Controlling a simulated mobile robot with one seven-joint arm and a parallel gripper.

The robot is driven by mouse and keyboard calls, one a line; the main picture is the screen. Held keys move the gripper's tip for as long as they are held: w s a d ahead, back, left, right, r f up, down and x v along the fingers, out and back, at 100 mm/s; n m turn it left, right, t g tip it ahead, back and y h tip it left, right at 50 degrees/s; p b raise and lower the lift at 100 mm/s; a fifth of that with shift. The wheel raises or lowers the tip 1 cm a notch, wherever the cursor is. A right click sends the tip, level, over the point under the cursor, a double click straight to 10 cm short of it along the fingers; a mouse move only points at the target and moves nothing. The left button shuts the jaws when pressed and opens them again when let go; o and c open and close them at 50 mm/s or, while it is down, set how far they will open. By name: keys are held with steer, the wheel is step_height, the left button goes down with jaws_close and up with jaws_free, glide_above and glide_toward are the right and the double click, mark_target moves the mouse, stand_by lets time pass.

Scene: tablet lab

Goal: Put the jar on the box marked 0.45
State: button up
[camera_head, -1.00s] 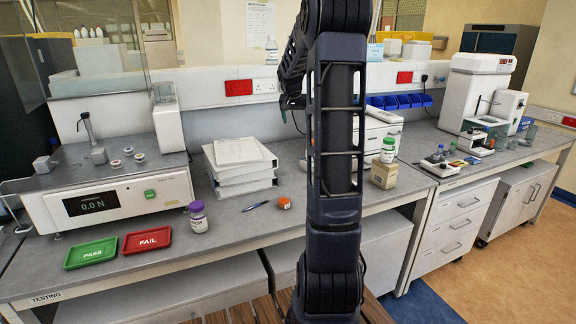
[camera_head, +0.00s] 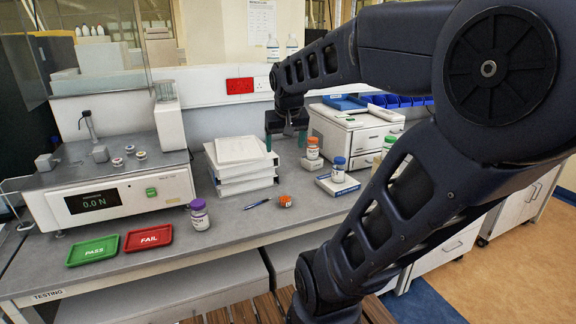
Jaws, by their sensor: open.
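My gripper (camera_head: 286,140) is open, pointing down above the back of the bench, between the paper stack and the printer-like unit. Nothing shows between its fingers. I cannot read 0.45 on any box.
A paper stack (camera_head: 240,165) stands left of my gripper. A white drawer unit (camera_head: 355,128) stands behind the jars. The green PASS tray (camera_head: 92,251), red FAIL tray (camera_head: 148,238) and force tester (camera_head: 110,197) are at left. The bench front centre is mostly clear.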

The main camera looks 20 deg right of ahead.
steer(key=s+a+f+n+y, duration=0.1)
steer(key=s+a+f, duration=0.1)
steer(key=s, duration=0.6)
steer(key=shift+a+f, duration=0.2)
steer(key=shift+f, duration=0.5)
